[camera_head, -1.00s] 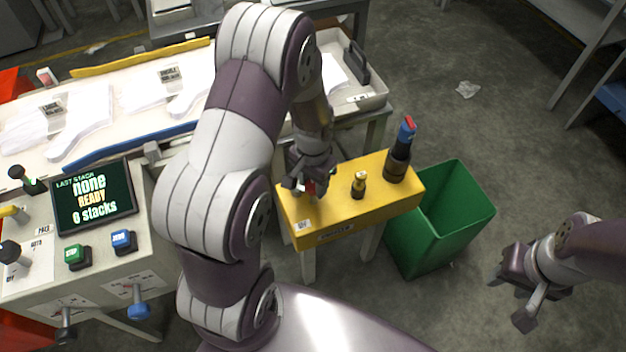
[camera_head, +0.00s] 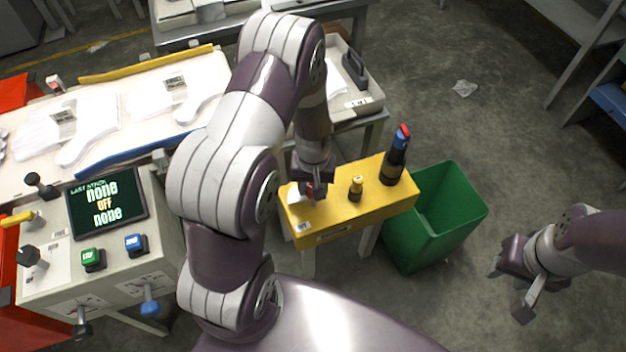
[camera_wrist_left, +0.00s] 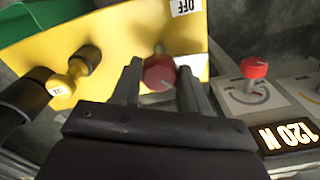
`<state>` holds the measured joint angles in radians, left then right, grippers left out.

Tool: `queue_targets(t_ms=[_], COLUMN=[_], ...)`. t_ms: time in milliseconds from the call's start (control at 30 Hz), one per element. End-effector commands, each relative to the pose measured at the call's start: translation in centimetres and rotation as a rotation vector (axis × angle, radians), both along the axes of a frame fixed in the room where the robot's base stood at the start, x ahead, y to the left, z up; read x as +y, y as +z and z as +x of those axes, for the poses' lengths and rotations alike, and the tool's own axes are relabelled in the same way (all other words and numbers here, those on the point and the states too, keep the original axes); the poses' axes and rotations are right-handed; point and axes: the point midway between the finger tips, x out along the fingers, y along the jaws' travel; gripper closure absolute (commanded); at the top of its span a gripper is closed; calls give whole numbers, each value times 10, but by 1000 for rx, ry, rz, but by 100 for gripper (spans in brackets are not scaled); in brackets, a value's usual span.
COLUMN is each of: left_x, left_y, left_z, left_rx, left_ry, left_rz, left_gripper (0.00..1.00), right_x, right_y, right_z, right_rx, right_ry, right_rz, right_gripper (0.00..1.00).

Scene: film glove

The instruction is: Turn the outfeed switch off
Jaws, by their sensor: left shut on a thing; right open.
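The yellow box (camera_head: 335,218) stands on legs right of the console. A red knob switch (camera_wrist_left: 158,73) is on its top, with an "OFF" label (camera_wrist_left: 186,6) near it in the left wrist view. My left gripper (camera_head: 311,190) is down over this end of the box and mostly hides the knob in the head view. In the left wrist view its fingers (camera_wrist_left: 160,85) are shut on the red knob, one on each side. My right gripper (camera_head: 508,288) is open and empty above the floor at the right. The console screen (camera_head: 107,204) reads "LAST STACK none OFF none".
A small yellow-topped knob (camera_head: 356,187) and a dark post with a red and blue top (camera_head: 396,155) stand on the same box. A green bin (camera_head: 445,220) is right of it. A red dial (camera_wrist_left: 254,68) shows in the wrist view.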

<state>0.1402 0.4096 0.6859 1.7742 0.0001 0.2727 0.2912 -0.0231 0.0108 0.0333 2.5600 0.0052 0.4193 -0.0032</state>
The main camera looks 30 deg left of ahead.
Motion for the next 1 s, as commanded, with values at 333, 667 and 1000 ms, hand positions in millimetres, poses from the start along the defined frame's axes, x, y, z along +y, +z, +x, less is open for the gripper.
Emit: queue_targets(t_ms=[333,667,1000], left_x=[-1,-1,-1], left_y=[3,2,1], left_z=[1,1,2], left_rx=[-1,-1,-3], left_ry=[327,622,832], left_rz=[1,1,0], left_gripper=[86,86,86], right_x=[0,0,0], right_y=[24,39,47], right_z=[0,0,0], right_rx=[0,0,0], right_ry=[0,0,0], right_rz=[0,0,0], right_gripper=[57,57,57])
